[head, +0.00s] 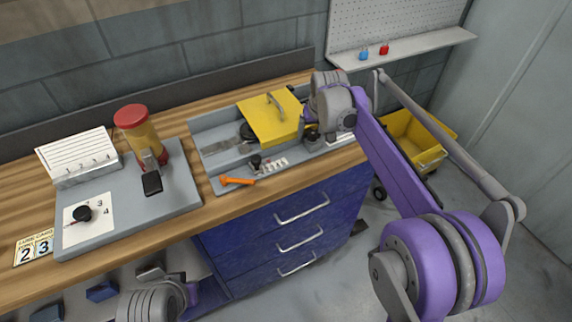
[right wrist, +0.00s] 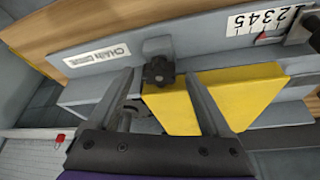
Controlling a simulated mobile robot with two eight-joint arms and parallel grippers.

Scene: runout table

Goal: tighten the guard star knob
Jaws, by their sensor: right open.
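The black star knob (right wrist: 158,72) shows in the right wrist view, on the grey housing beside the yellow guard (right wrist: 215,98). The guard (head: 268,120), with a grey handle on top, also shows in the head view, where my right wrist largely hides the knob area. My right gripper (right wrist: 159,76) is open; its two fingers point toward the knob, which appears between their tips. I see no grip on it, and cannot tell how far the tips are from it. My left arm's end shows at the bottom left of the head view; its jaws are unclear.
A grey lubrication board (head: 130,215) with a red-capped bottle (head: 135,125) stands left. A yellow cart (head: 425,140) is beyond the bench.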

